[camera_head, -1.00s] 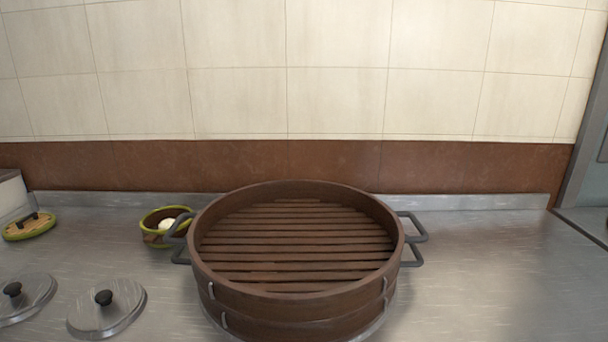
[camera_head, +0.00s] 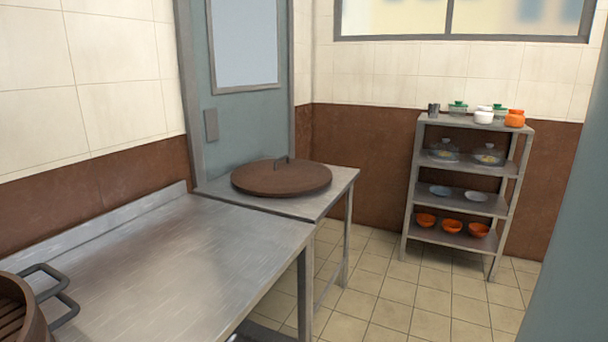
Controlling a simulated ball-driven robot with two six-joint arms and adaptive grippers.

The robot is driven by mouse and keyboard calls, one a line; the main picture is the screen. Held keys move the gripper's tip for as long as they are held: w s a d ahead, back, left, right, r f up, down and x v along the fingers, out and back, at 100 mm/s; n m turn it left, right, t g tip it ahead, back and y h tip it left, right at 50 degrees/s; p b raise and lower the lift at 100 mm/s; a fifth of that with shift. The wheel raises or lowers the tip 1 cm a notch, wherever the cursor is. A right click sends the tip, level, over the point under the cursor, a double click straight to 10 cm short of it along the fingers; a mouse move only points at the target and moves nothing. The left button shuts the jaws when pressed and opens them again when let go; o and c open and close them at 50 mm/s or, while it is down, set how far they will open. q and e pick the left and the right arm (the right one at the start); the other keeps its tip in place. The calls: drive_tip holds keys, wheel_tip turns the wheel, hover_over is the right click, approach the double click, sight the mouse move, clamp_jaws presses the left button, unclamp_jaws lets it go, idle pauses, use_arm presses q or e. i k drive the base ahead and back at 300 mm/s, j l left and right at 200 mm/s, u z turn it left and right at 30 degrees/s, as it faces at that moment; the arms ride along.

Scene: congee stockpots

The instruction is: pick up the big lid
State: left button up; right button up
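The big lid (camera_head: 280,180) is a wide, flat, round brown disc with a small handle on top. It lies flat on a small metal side table (camera_head: 336,186) beyond the end of the long counter, in front of a grey-blue door. Neither of my grippers shows in the head view, so I see no contact with the lid.
The long steel counter (camera_head: 190,262) has a bare top here. Part of the brown steamer (camera_head: 18,312) with its grey side handles is at the lower left. A shelf rack (camera_head: 462,198) with bowls and jars stands at the back right. Tiled floor (camera_head: 385,300) lies open between.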

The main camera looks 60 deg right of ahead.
sight(284, 176)
drive_tip(key=z, duration=1.65)
drive_tip(key=k+u, duration=0.15)
drive_tip(key=u, duration=1.7)
drive_tip(key=z, duration=2.7)
drive_tip(key=i+z, duration=0.2)
drive_tip(key=i, duration=1.55)
